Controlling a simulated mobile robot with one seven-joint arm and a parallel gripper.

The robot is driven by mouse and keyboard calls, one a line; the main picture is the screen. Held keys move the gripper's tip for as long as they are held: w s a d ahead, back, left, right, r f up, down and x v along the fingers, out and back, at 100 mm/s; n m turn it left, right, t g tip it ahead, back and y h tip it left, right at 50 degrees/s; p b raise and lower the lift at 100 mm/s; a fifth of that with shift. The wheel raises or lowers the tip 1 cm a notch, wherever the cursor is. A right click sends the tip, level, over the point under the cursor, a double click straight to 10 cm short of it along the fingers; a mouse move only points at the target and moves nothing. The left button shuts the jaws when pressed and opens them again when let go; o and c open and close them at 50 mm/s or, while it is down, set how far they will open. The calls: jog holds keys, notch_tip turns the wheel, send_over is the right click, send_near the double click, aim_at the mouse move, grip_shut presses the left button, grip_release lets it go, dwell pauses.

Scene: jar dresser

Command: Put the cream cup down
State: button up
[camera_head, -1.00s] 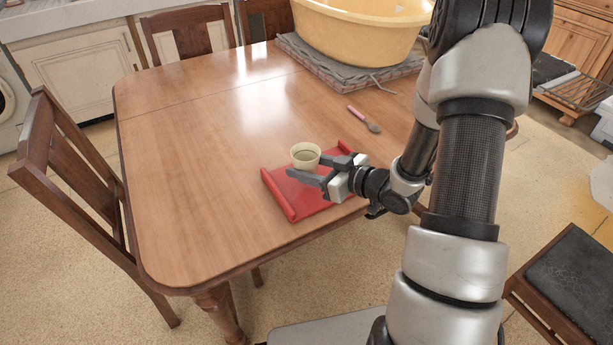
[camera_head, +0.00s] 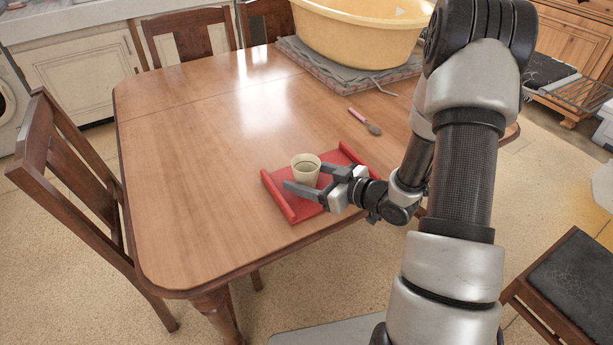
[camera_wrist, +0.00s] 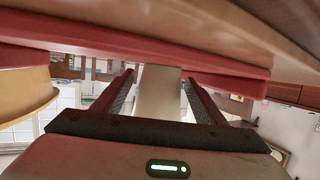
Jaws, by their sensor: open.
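The cream cup (camera_head: 306,171) stands upright on the red tray (camera_head: 285,203) near the table's front edge. My gripper (camera_head: 305,180) is open, with its two dark fingers low on either side of the cup. In the wrist view, which is upside down, the cup (camera_wrist: 158,94) sits between the fingers (camera_wrist: 158,92), with a gap to each. Its base meets the red tray (camera_wrist: 130,42) there. The near finger hides part of the cup's lower side in the head view.
The wooden table (camera_head: 190,150) is clear to the left of the tray. A spoon with a pink handle (camera_head: 357,115) lies behind the tray. A large yellow basin (camera_head: 360,32) stands on folded grey cloth (camera_head: 345,72) at the back. A chair (camera_head: 75,165) stands at the left.

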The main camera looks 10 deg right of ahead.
jog(key=shift+s+d+r, duration=0.1)
jog(key=shift+r, duration=0.2)
jog(key=p+v, duration=0.2)
jog(key=v, duration=0.9)
jog(key=shift+s+d, duration=0.25)
